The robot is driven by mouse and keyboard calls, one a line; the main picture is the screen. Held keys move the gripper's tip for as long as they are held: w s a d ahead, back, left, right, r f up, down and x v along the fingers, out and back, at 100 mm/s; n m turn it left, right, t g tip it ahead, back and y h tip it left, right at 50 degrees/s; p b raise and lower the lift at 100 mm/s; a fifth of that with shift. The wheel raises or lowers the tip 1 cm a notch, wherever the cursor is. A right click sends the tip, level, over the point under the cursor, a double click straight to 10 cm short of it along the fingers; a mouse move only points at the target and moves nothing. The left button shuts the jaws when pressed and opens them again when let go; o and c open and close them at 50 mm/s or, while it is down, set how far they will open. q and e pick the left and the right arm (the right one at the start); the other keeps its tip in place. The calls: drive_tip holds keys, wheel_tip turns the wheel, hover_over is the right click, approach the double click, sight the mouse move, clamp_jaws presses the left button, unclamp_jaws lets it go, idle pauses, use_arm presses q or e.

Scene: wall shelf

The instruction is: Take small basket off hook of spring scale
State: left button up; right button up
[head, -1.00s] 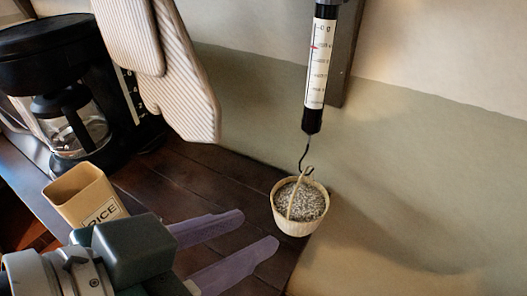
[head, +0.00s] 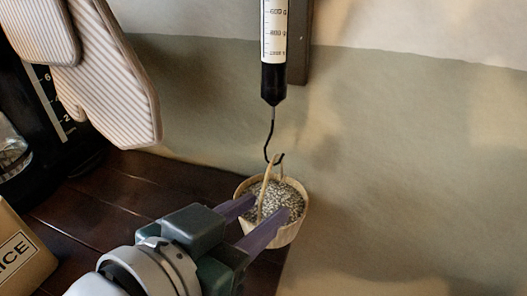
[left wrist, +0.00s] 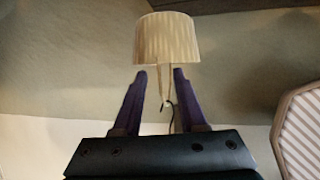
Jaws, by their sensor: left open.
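The small basket (head: 296,231) is pale, filled with grey speckled grains, and has a thin arched handle. The top of its handle meets the black wire hook (head: 270,138) of the spring scale (head: 274,50), so the basket hangs there. My left gripper (head: 263,211) is open, with its purple fingers reaching over the basket. In the left wrist view, the basket (left wrist: 167,38) lies beyond the fingertips of the left gripper (left wrist: 160,73). The handle shows between the fingers, not gripped, with the hook near it. My right gripper is not in view.
A rice box (head: 22,255) stands at the lower left on the dark wooden shelf (head: 108,205). Striped oven mitts (head: 110,85) hang at the upper left, beside a black coffee maker (head: 62,115). The wall (head: 420,140) right of the basket is bare.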

use_arm(q)
drive_tip(key=shift+w+d+f, duration=0.15)
drive_tip(key=shift+w+d, duration=0.05)
drive_tip(key=shift+w, duration=0.15)
drive_tip(key=shift+c, duration=0.3)
clamp_jaws()
idle(0.5)
idle(0.5)
drive_tip(key=shift+d+r+p, duration=0.15)
drive_tip(key=shift+r+p, duration=0.55)
drive_tip(key=shift+p, duration=0.2)
drive_tip(key=shift+r, duration=0.1)
drive_tip(key=shift+d+r+p, duration=0.15)
drive_tip(key=shift+r+p, duration=0.45)
drive_tip(key=shift+p, duration=0.3)
